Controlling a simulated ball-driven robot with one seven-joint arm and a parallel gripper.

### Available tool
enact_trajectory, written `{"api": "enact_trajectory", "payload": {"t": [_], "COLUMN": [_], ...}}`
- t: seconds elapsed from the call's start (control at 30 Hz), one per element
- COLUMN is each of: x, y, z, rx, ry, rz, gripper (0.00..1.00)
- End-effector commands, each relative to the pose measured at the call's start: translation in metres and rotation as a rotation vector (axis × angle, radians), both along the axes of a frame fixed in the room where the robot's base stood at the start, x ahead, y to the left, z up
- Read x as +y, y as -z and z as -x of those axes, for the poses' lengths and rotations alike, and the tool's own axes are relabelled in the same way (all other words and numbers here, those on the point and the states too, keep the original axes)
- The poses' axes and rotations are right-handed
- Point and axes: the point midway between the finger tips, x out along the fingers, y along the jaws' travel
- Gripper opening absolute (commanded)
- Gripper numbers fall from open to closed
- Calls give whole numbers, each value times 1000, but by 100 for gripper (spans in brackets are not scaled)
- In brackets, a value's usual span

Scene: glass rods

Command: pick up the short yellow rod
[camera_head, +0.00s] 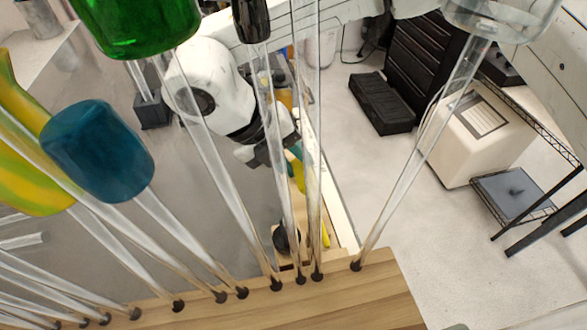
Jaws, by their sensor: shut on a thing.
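My gripper (283,153) is black at the end of my white arm, beyond the clear rods. It is shut on a yellow piece that appears to be the short yellow rod (298,178), just right of and below the jaws, with some teal beside it. Clear rods in front partly hide the jaws and the held piece, so its full length cannot be told. A large yellow top (25,175) fills the left edge, close to the camera.
A wooden board (330,300) in front holds several upright clear rods in holes. Large green (135,25) and blue (97,150) tops stand near the camera. Black drawers (425,65), a black case (380,103) and a white box (470,140) stand at right on open floor.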

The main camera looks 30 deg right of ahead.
Motion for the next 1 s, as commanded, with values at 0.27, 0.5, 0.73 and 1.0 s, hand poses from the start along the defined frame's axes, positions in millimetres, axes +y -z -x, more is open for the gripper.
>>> {"api": "enact_trajectory", "payload": {"t": [0.27,0.5,0.73,1.0], "x": [-48,-99,-125,-132], "y": [-53,-78,-92,-96], "z": [15,33,41,44], "rx": [-5,-2,0,1], "ry": [6,8,3,1], "rz": [5,4,1,1], "gripper": [0,0,0,0]}}
